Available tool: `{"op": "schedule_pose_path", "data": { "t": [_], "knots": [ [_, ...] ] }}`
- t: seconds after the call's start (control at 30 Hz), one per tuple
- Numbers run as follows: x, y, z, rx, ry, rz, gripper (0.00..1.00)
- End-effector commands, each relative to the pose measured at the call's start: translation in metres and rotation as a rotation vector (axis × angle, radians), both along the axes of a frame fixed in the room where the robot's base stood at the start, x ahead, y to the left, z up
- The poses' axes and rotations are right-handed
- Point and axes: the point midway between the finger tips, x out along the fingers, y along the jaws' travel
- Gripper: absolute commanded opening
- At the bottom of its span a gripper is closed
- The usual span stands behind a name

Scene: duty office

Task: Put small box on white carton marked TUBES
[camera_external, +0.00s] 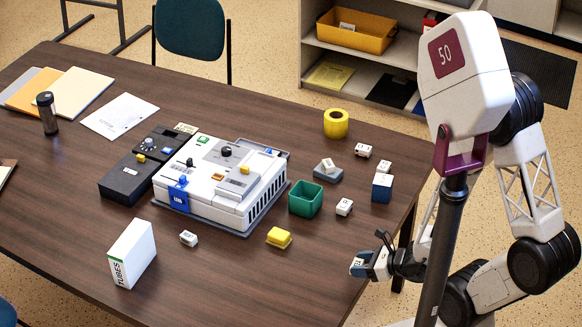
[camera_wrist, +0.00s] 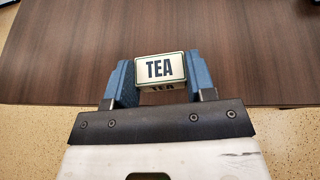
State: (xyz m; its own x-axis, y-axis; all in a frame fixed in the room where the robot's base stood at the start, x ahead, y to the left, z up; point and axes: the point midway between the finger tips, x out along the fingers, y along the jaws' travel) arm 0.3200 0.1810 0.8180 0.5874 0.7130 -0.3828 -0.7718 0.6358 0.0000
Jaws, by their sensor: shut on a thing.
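The white carton marked TUBES (camera_external: 137,250) stands upright at the front left of the table, its lettering running up a narrow side. My gripper (camera_wrist: 155,82) is shut on a small box marked TEA (camera_wrist: 160,68), pale with a dark green border, held between two blue fingers. In the external view my gripper (camera_external: 361,265) is near the table's right front edge, well to the right of the carton. There the small box is mostly hidden by the fingers.
A white and grey device (camera_external: 218,182) fills the table's middle, with a green bin (camera_external: 306,199) to its right. A small white block (camera_external: 188,239) and a yellow block (camera_external: 279,238) lie between carton and gripper. The front middle of the table is clear.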

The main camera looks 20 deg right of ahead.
Motion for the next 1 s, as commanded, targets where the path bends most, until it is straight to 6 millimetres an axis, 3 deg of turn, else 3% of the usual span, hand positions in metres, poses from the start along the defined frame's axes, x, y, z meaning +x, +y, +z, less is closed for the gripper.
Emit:
{"op": "schedule_pose_path", "data": {
  "t": [0.47,0.67,1.0],
  "knots": [
    [0.011,0.012,0.006,0.001,0.0,0.035,0.28],
    [0.032,0.038,0.018,0.0,0.0,0.107,0.28],
    [0.079,0.107,0.047,-0.001,-0.001,0.29,0.28]
  ]
}}
